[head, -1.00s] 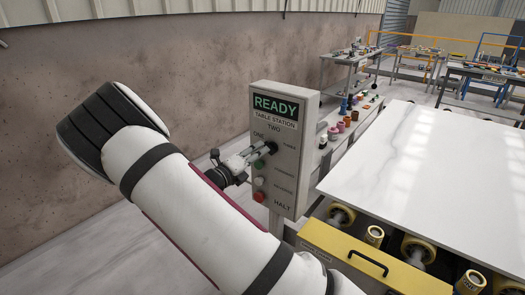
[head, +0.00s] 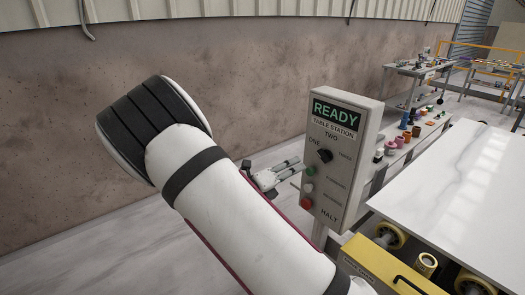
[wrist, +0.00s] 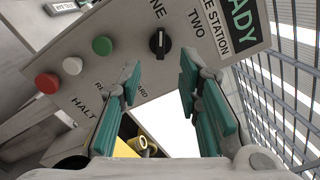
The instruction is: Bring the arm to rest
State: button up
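My gripper (head: 296,166) is in front of the left side of the grey control panel (head: 345,205), clear of its black knob (head: 325,156). In the wrist view my gripper (wrist: 160,88) is open, with its two green-padded fingers apart and nothing between them. The knob (wrist: 160,42) shows beyond the fingertips, its white mark seeming to point towards ONE. My white arm crosses the head view and hides part of the wall and floor.
The panel reads READY and has green (head: 311,171), white (head: 308,187) and red (head: 306,203) buttons. A white slab (head: 460,190) on yellow rollers lies to the right. A bench (head: 420,70) stands behind. A brown wall (head: 240,80) runs along the left.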

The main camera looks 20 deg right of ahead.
jog(key=s+d+r+m+g+y, duration=0.1)
jog(key=s+r+m+g+y, duration=0.25)
jog(key=s+m, duration=0.5)
jog(key=s+d+r+m+g+y, duration=0.1)
jog(key=s+r+m+g+y, duration=0.25)
jog(key=s+m, duration=0.45)
jog(key=s+a+r+m+t+y, duration=0.6)
jog(key=s+a+r+m+y, duration=0.4)
jog(key=m, duration=0.7)
jog(key=s+a, duration=0.2)
jog(key=s, duration=0.2)
jog(key=shift+s+a+r+m, duration=0.15)
jog(key=shift+s+a+m, duration=0.05)
jog(key=shift+s+m, duration=0.15)
jog(key=shift+d, duration=0.1)
